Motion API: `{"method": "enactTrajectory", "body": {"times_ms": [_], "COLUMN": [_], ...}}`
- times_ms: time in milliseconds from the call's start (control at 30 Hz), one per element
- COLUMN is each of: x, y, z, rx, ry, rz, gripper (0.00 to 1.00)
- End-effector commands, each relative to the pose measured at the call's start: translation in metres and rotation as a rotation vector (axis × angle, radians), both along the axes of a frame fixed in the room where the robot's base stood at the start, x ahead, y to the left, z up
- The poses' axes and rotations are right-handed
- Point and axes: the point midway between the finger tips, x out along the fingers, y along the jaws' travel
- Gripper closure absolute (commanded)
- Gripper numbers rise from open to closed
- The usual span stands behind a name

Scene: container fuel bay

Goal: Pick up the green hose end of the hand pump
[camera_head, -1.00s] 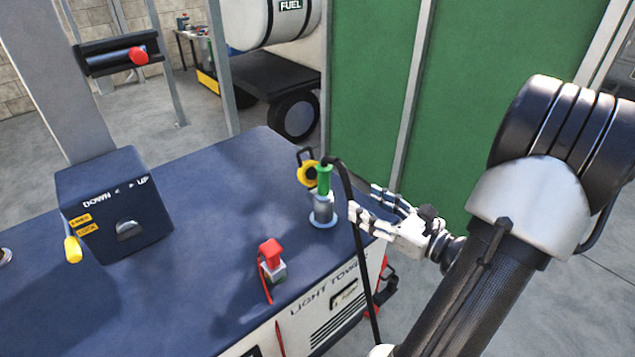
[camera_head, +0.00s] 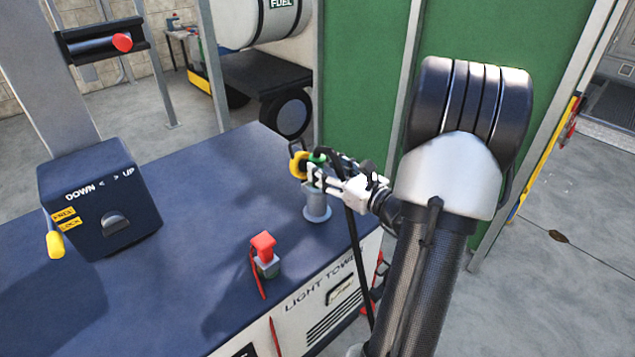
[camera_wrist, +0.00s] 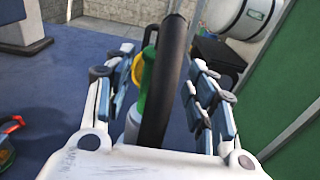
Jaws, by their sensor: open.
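The green hose end (camera_head: 317,158) stands upright in a grey-blue cylindrical holder (camera_head: 317,209) on the dark blue top of the light tower. A black hose rises from it and hangs down over the edge. My gripper (camera_head: 314,177) is open at the green end, its fingers partly hiding it in the head view. In the wrist view the green hose end (camera_wrist: 148,82) is between the two spread fingers of my gripper (camera_wrist: 165,90), nearer the left one. The black hose (camera_wrist: 166,85) crosses in front and hides part of it.
A yellow ring-shaped part (camera_head: 298,168) is just beside the green end. A red-topped switch (camera_head: 264,246) stands nearer on the blue top. A dark control box (camera_head: 100,202) is at left, and a green panel (camera_head: 365,75) stands behind.

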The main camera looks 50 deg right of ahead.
Motion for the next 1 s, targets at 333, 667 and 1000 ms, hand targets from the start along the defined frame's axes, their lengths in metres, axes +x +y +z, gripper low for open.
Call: {"method": "enactTrajectory", "body": {"times_ms": [333,667,1000], "x": [0.035,0.035,0.035], "y": [-0.002,-0.002,-0.002], "z": [-0.003,-0.002,-0.002], "rx": [-0.001,-0.001,-0.001], "ry": [0.000,0.000,0.000], "rz": [0.001,0.001,0.001], "gripper": [0.49,0.60,0.82]}}
